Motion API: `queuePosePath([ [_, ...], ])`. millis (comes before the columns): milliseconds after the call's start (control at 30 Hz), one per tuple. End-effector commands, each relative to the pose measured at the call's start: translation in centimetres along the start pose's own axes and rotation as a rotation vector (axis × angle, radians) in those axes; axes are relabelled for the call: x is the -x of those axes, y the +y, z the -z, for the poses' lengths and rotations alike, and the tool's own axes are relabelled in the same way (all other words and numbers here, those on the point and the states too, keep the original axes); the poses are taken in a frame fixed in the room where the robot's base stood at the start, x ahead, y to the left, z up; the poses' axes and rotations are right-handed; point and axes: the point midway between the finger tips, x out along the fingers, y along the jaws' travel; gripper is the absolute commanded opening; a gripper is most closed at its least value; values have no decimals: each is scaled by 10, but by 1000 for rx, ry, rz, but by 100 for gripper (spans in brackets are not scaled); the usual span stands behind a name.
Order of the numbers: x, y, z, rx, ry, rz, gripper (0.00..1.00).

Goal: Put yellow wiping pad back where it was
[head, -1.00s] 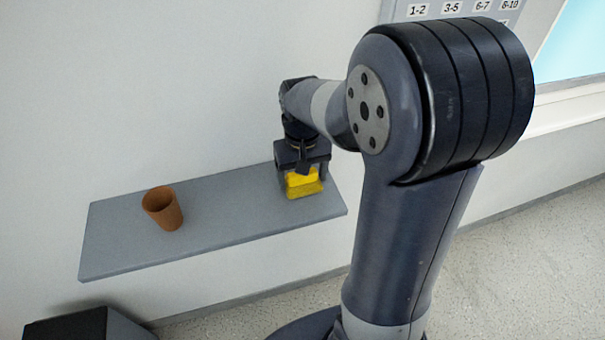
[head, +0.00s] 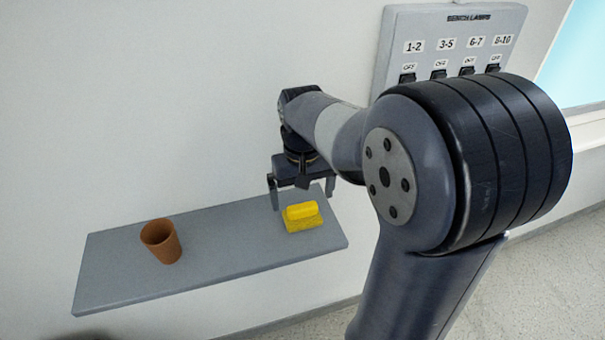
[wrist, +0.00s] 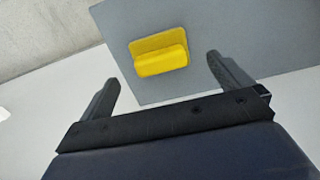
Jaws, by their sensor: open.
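The yellow wiping pad (head: 302,216) lies on the right part of the grey wall shelf (head: 215,243), with its raised grip on top. My gripper (head: 302,196) is open and empty, above and behind the pad, apart from it. In the wrist view the pad (wrist: 160,52) lies ahead of and between the two spread fingers (wrist: 160,80), touching neither.
A brown cup (head: 161,241) stands upright on the left half of the shelf. A grey switch panel (head: 452,45) with several labelled black switches is on the wall at the upper right. The shelf between cup and pad is clear.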

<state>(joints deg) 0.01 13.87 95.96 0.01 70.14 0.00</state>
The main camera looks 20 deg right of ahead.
Motion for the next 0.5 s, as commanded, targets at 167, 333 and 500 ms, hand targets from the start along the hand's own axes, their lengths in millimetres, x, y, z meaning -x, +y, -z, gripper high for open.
queuePosePath([
  [167, 39, 0, 1, 0, 5, 0, 98],
  [333, 63, 0, 1, 0, 3, 0, 98],
  [500, 72, 0, 0, 0, 1, 0, 98],
])
